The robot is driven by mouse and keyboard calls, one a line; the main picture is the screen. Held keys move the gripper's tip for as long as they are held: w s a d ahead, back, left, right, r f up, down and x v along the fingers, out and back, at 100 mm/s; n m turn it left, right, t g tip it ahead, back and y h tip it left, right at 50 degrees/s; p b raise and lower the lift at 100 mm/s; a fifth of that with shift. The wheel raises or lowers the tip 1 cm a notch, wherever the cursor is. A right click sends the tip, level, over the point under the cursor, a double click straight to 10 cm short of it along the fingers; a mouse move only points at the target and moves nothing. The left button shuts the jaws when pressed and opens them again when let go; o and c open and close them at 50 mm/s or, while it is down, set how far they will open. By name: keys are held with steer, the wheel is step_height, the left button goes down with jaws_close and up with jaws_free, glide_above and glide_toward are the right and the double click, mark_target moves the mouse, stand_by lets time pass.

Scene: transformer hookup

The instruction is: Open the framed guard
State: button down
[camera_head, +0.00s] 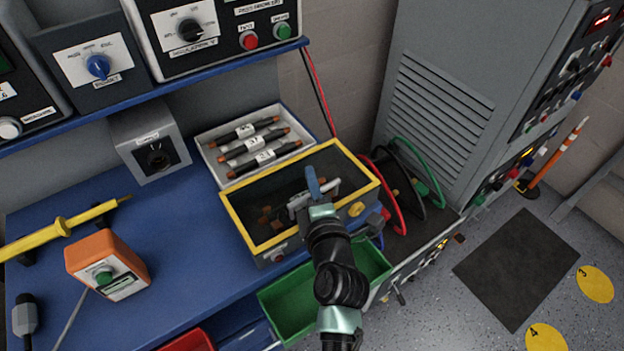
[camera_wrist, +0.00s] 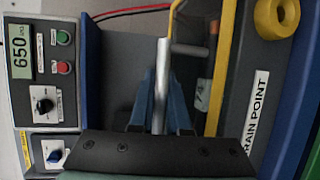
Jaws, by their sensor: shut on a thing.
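The framed guard (camera_head: 349,156) is a yellow-edged, see-through cover on a dark box on the blue bench. In the head view its frame appears to lie along the box's top rim. My gripper (camera_head: 313,188) is over the front part of the guard. In the wrist view my blue fingers (camera_wrist: 160,112) are closed around a silver bar handle (camera_wrist: 162,72), one on each side. Part of the yellow frame (camera_wrist: 215,85) shows right beside it. My arm hides part of the box's front side, and the contents under the guard are dim.
A white tray (camera_head: 211,153) of labelled fuses stands behind the box. A green bin (camera_head: 290,302) is below its front, and an orange meter (camera_head: 107,264) is to the left. Red, black and green cables (camera_head: 398,205) hang at the right beside a grey cabinet (camera_head: 440,100).

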steer(key=shift+r+p, duration=0.35)
steer(key=shift+p, duration=0.25)
